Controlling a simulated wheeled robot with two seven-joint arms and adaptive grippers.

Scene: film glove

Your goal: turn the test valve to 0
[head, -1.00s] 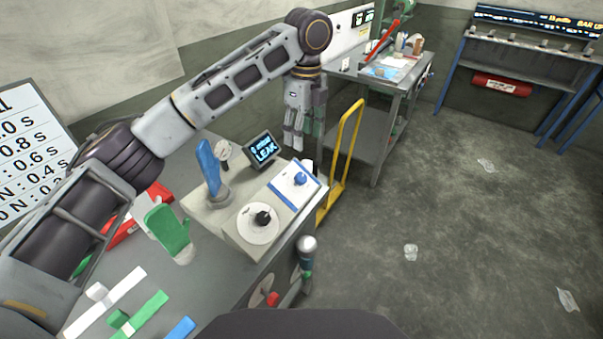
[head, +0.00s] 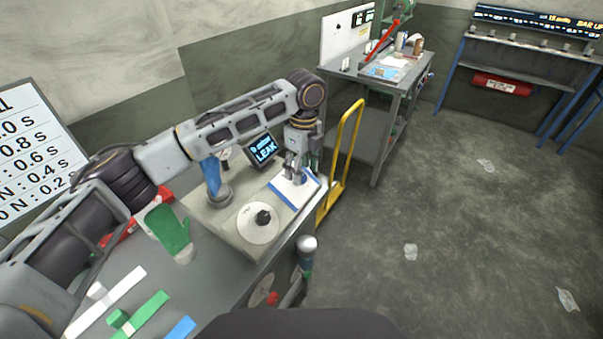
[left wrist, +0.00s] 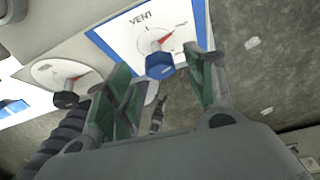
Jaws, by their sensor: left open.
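The test station is a grey box (head: 228,220) on the bench. Its round white dial (head: 258,222) carries a black knob (head: 263,217); they also show at left in the left wrist view, the dial (left wrist: 45,72) with a red pointer and the knob (left wrist: 66,99). I cannot read its label. Beside it is a blue-bordered white plate (left wrist: 112,38) marked VENT with a blue knob (left wrist: 160,66) and red pointer. My left gripper (head: 297,174) is open over this plate, and its fingers (left wrist: 160,72) appear either side of the blue knob. Contact is unclear. My right gripper is out of view.
A small screen (head: 263,149) reading LEAK stands behind the plate. A blue glove (head: 212,172) stands upright on the box. A green glove (head: 168,229) is left of it. A yellow rail (head: 345,150) stands beyond the bench. The floor at right is mostly open.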

